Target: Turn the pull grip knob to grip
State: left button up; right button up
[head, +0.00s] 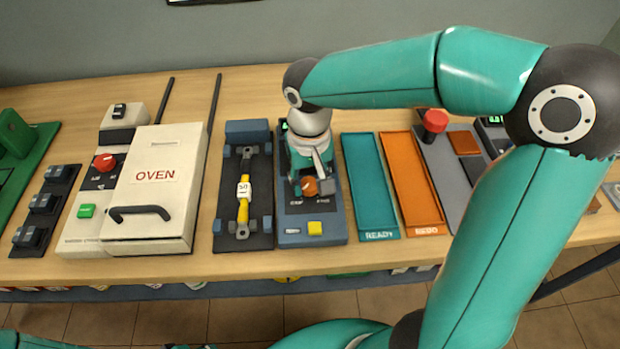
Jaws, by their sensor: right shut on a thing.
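The pull tester is a blue box (293,239) with a dark panel, near the middle of the bench. Its orange-red knob (309,186) sits on that panel, above small white lettering that is too small to read surely. My right gripper (308,181) points down over the box and is shut on the knob, hiding part of it. The knob's exact pointing direction cannot be told. A green display shows partly behind my gripper. My left gripper is not in view.
Left of the box, a black fixture (232,239) holds a yellow piece (243,190). Further left is the white oven (170,153). Right are the teal READY tray (369,190), an orange tray (412,185) and a red button (435,120). The front bench strip is clear.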

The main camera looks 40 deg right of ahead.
aim_at(309, 183)
jog(key=o, duration=1.1)
jog(key=shift+o, duration=0.2)
notch_tip(309, 183, up, 12)
